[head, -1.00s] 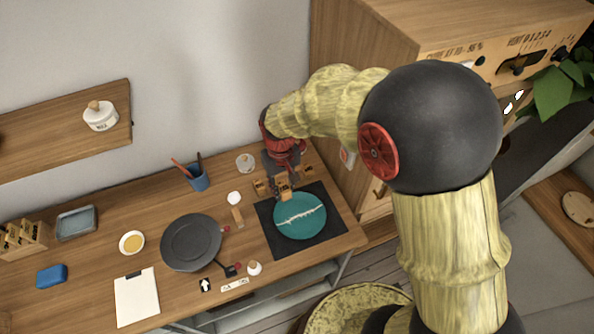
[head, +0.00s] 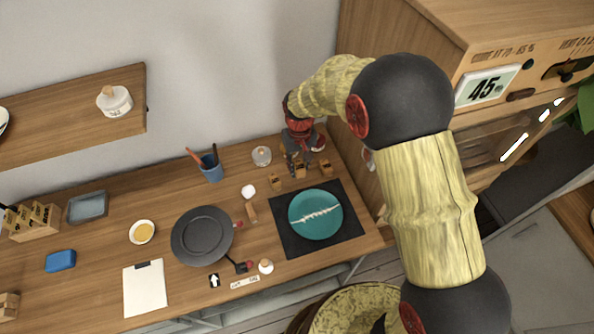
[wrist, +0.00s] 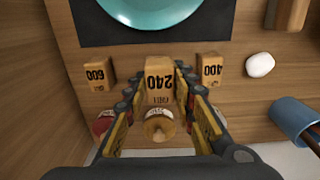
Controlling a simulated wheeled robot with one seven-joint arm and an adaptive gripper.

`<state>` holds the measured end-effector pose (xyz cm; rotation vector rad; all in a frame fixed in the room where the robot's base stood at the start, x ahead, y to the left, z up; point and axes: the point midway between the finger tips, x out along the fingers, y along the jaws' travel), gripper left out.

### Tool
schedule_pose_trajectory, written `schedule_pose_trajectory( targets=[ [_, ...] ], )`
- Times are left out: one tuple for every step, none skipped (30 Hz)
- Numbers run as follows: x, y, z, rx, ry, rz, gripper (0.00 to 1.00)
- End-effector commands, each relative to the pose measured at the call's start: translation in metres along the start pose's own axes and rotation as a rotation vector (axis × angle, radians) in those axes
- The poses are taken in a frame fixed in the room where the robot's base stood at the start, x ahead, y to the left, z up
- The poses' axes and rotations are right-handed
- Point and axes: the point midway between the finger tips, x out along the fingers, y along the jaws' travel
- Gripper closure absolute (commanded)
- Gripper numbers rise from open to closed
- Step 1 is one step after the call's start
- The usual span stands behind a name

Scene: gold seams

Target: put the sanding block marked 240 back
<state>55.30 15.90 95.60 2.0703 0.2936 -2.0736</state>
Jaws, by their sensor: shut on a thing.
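The sanding block marked 240 (wrist: 159,82) is held between the fingers of my gripper (wrist: 160,98) in the wrist view, its number upside down there. The gripper also shows in the head view (head: 298,160), with the block (head: 299,171) under it, just behind the black mat. The block marked 600 (wrist: 97,74) stands to the left and the block marked 400 (wrist: 211,70) to the right in the wrist view, both apart from the held one. In the head view the flanking blocks are at left (head: 276,182) and right (head: 325,168). I cannot tell whether the held block touches the table.
A teal plate with a pale seam (head: 316,215) lies on the black mat (head: 288,240). A cork-topped jar (wrist: 158,126) shows between my fingers beyond the block. A blue cup (wrist: 296,118) and white pebble-like piece (wrist: 260,65) are to the right in the wrist view.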

Motion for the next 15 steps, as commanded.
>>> schedule_pose_trajectory(
  targets=[
    [0.008,0.000,-0.006,0.000,-0.001,0.000,0.94],
    [0.011,0.000,-0.008,0.000,0.000,0.000,0.94],
    [0.014,0.000,-0.012,0.000,0.000,0.000,0.94],
    [0.015,0.000,-0.013,0.000,0.001,0.000,0.94],
    [0.017,0.000,-0.014,0.000,0.001,0.000,0.94],
    [0.018,0.000,-0.016,0.000,0.001,0.000,0.94],
    [0.019,0.000,-0.017,0.000,0.001,0.000,0.94],
    [0.020,0.000,-0.017,0.000,0.001,0.000,0.94],
    [0.022,0.000,-0.019,0.000,0.001,0.000,0.94],
    [0.024,0.000,-0.020,0.000,0.001,0.000,0.94],
    [0.026,0.000,-0.022,0.000,0.001,0.000,0.94],
    [0.032,0.000,-0.022,0.000,-0.001,0.000,0.94],
    [0.037,0.000,-0.021,0.000,-0.001,0.000,0.94],
    [0.042,0.000,-0.021,0.000,-0.001,0.000,0.94],
    [0.048,0.000,-0.021,0.000,-0.002,0.000,0.94]
  ],
)
